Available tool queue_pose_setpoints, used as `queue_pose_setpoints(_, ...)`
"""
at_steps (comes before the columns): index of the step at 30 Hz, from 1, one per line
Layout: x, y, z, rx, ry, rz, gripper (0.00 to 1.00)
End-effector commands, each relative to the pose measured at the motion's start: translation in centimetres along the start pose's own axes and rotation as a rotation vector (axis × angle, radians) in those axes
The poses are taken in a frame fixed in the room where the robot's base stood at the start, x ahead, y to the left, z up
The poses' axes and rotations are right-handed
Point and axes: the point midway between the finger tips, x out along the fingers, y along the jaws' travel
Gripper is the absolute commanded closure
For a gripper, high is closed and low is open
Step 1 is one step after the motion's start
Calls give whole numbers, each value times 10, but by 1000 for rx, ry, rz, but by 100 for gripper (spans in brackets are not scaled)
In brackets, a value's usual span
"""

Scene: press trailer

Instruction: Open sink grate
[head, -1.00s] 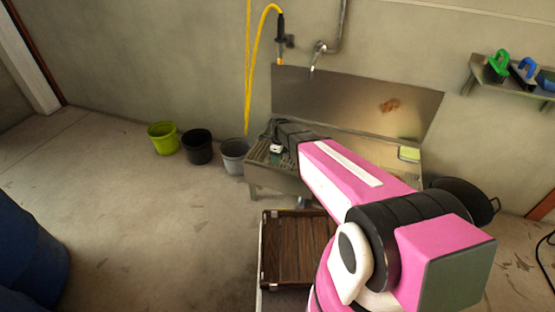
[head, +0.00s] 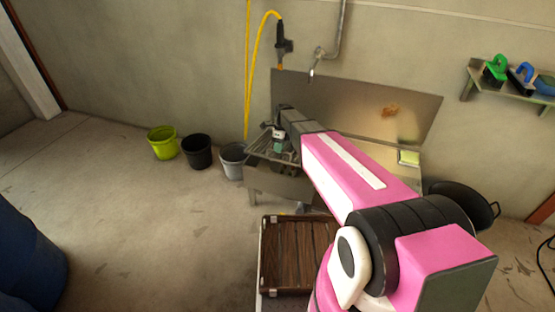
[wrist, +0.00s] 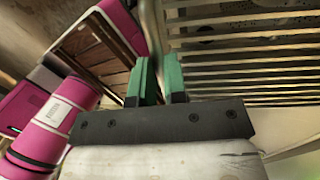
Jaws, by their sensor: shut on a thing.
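The slatted metal sink grate (wrist: 250,70) fills the upper right of the wrist view. In the head view the grate (head: 262,147) is tilted up over the left part of the steel sink (head: 275,183). My gripper (wrist: 158,70) has its two green fingers on either side of the grate's edge bar and is shut on it. In the head view my gripper (head: 277,140) is small at the grate, and my pink arm hides much of the sink's right part.
Green (head: 162,143), black (head: 197,152) and grey (head: 232,160) buckets stand left of the sink. A tap (head: 316,62) and a yellow hose (head: 249,80) are above it. A slatted wooden crate (head: 300,255) is in front. A dark tub (head: 465,203) stands at right.

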Motion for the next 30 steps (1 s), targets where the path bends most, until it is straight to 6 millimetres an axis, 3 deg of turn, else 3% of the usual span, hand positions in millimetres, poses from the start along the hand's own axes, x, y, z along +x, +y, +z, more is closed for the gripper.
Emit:
queue_pose_setpoints(1,-19,-6,1,1,-2,-9,100)
queue_pose_setpoints(6,-72,-22,1,3,-2,-13,100)
queue_pose_setpoints(15,-155,-70,2,5,-1,-17,100)
queue_pose_setpoints(21,-192,-103,1,7,1,-14,100)
queue_pose_setpoints(30,-219,-134,0,5,3,-10,100)
